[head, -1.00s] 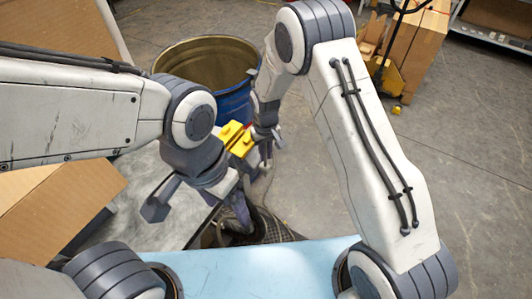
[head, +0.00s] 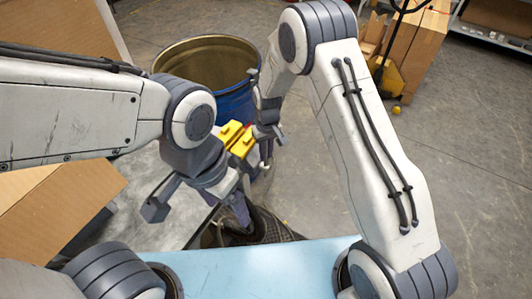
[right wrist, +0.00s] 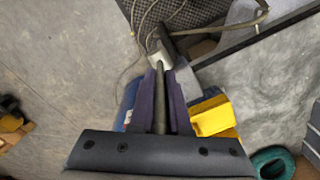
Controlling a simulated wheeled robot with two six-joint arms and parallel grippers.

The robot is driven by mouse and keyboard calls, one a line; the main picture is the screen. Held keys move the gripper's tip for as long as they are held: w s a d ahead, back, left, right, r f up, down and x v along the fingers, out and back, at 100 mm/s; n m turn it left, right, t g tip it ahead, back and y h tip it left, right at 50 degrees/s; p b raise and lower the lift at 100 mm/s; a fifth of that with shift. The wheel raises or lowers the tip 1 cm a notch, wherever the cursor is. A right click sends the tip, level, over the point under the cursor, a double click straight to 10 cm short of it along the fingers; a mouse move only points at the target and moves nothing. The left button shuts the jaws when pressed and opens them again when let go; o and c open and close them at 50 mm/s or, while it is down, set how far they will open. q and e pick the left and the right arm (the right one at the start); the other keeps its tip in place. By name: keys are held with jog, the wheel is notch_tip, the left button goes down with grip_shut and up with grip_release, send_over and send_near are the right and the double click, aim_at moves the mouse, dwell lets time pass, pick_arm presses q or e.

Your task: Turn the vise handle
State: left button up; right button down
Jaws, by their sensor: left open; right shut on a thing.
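The vise shows yellow jaw parts (head: 236,137) near the table corner in the head view; most of its body is hidden behind my arms. Its yellow part (right wrist: 211,116) also shows in the right wrist view. My right gripper (head: 270,136) is beside the vise, on its right. In the right wrist view, its two fingers (right wrist: 160,85) are shut on a dark rod, the vise handle (right wrist: 160,106), which runs lengthwise between them. My left gripper (head: 198,208) is open and empty over the table, in front of the vise and apart from it.
A blue drum (head: 237,104) with an open top stands behind the vise. The grey table (head: 150,240) carries a cardboard box (head: 55,200) at the left. A teal ring (right wrist: 272,163) lies on the table in the right wrist view. Concrete floor lies open at the right.

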jog(key=shift+w+d+f+g+y+b, duration=0.25)
jog(key=shift+w+d+g+y+b, duration=0.2)
jog(key=shift+w+g+y+b, duration=0.55)
jog(key=shift+w+d+f+g+y+b, duration=0.35)
jog(key=shift+g+b, duration=0.4)
jog(key=shift+b, duration=0.6)
jog(key=shift+w+d+f+g+y+b, duration=0.15)
jog(key=shift+w+d+g+y+b, duration=0.4)
jog(key=shift+g+b, duration=0.5)
jog(key=c, duration=0.9)
grip_release()
jog(key=shift+a, duration=0.1)
jog(key=shift+w, duration=0.1)
